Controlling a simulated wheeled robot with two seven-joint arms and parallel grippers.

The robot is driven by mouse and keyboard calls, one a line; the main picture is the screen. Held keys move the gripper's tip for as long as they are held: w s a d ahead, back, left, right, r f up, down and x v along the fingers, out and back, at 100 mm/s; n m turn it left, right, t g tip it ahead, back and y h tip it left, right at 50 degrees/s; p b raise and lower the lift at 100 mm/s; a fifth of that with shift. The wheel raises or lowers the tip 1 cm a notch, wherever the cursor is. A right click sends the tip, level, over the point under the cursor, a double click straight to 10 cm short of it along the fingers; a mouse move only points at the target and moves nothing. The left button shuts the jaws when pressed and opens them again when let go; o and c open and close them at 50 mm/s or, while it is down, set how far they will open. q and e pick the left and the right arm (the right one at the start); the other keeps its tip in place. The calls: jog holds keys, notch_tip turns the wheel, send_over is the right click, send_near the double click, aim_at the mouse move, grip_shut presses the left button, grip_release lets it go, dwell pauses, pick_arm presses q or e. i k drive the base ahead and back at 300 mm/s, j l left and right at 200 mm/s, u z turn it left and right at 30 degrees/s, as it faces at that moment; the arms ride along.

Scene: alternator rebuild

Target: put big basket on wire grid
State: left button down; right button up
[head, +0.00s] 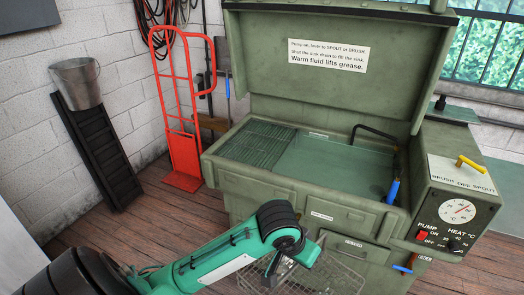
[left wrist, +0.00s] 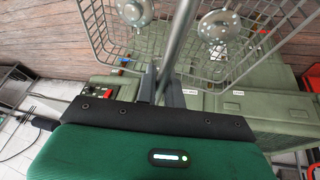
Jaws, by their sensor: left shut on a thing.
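The big basket (head: 305,278) is a grey wire basket at the bottom of the head view, in front of the washer and partly cut off by the frame edge. In the left wrist view the basket (left wrist: 258,50) holds round metal parts (left wrist: 218,26). My left gripper (left wrist: 163,88) is shut on the basket's grey handle bar (left wrist: 180,42). The wire grid (head: 257,142) appears to be the dark green grating at the left of the washer's sink, with nothing on it. The basket is apart from the grid, nearer to me. My right gripper is in neither view.
The green parts washer (head: 262,195) has a raised lid (head: 410,75) behind the sink. A bent black pipe (head: 375,132) and a blue-handled tool (head: 392,191) are at the sink's right. A control box (head: 458,215) stands farther right. A red hand truck (head: 178,125) stands left.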

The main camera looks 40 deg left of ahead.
aim_at(260, 140)
jog(key=i+l+u, duration=1.05)
jog(key=l, duration=0.15)
